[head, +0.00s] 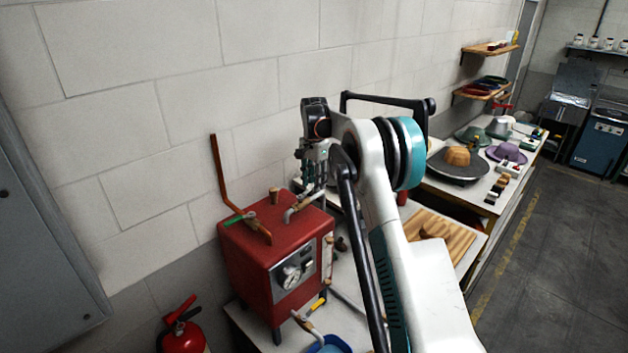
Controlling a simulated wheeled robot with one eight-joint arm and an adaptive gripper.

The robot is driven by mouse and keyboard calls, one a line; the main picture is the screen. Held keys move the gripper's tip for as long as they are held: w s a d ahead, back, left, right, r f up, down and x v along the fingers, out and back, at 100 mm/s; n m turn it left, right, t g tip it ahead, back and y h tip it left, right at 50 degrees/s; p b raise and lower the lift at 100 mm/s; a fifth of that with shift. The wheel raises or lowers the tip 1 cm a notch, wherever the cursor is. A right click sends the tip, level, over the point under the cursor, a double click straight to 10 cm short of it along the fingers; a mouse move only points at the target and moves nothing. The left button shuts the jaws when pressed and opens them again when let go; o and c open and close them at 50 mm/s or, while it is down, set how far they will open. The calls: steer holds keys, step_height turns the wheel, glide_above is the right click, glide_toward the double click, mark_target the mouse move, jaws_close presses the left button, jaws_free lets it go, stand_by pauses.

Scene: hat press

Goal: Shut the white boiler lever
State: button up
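The red boiler (268,262) stands on the table at the lower middle, with a gauge and dial on its front. A green lever (240,217) sits on the copper pipe on its top, and a yellow lever (318,304) is low at its front. I cannot clearly make out a white lever. A pale bent pipe (300,206) rises from the boiler's top right, and its upper end runs close to my gripper. My gripper (314,178) points down above the boiler's right back edge. Its fingertips are small and dark, so their opening and any contact are unclear.
My arm hides part of the table right of the boiler. A fire extinguisher (184,332) is at the lower left. The wall is close behind.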

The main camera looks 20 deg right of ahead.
jaws_close()
steer(key=shift+s, duration=0.1)
steer(key=s+a+m+b, duration=0.3)
steer(key=s+m+b, duration=0.5)
steer(key=m, duration=1)
steer(key=shift+a+r+b, duration=0.15)
steer(key=shift+a+b, duration=0.1)
steer(key=shift+b, duration=1.2)
jaws_free()
